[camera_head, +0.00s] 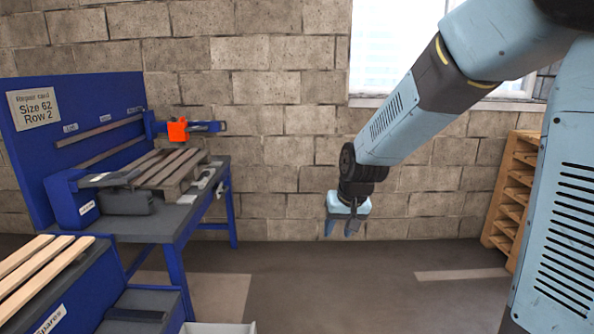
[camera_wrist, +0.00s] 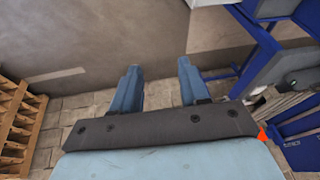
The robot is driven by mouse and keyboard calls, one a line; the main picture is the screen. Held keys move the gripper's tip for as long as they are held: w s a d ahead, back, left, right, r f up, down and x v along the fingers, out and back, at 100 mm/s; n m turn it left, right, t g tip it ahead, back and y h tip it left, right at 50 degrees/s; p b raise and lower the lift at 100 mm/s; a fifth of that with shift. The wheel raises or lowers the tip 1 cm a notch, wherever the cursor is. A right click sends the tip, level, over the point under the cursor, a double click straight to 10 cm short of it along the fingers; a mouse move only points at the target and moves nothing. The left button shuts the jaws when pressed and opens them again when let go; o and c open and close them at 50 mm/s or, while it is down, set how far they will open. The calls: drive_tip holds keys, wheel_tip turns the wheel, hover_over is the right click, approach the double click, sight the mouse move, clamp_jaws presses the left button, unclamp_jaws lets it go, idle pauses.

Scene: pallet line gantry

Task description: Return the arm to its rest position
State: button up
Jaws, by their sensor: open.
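My arm (camera_head: 395,125) reaches out from the upper right in the head view, its forearm slanting down to the left. My gripper (camera_head: 344,228) hangs at its end, pointing down over open floor, to the right of the blue workbench.
A blue workbench (camera_head: 190,215) at left bears a wooden pallet (camera_head: 172,168) and an orange part (camera_head: 178,131). Slats (camera_head: 40,262) lie on a blue unit at front left. Stacked pallets (camera_head: 512,190) stand at right by the block wall (camera_head: 270,90). The middle floor (camera_head: 330,290) is clear.

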drive_tip(key=s+d+r, duration=0.4)
drive_tip(key=s, duration=0.3)
drive_tip(key=s+d+r+t+h, duration=0.1)
drive_tip(key=s+d+r, duration=0.3)
drive_tip(key=s, duration=0.3)
drive_tip(key=s+d+r+m+t, duration=0.1)
drive_tip(key=s+d+r, duration=0.4)
drive_tip(key=s, duration=0.3)
drive_tip(key=shift+r+h, duration=0.2)
drive_tip(key=shift+h, duration=0.1)
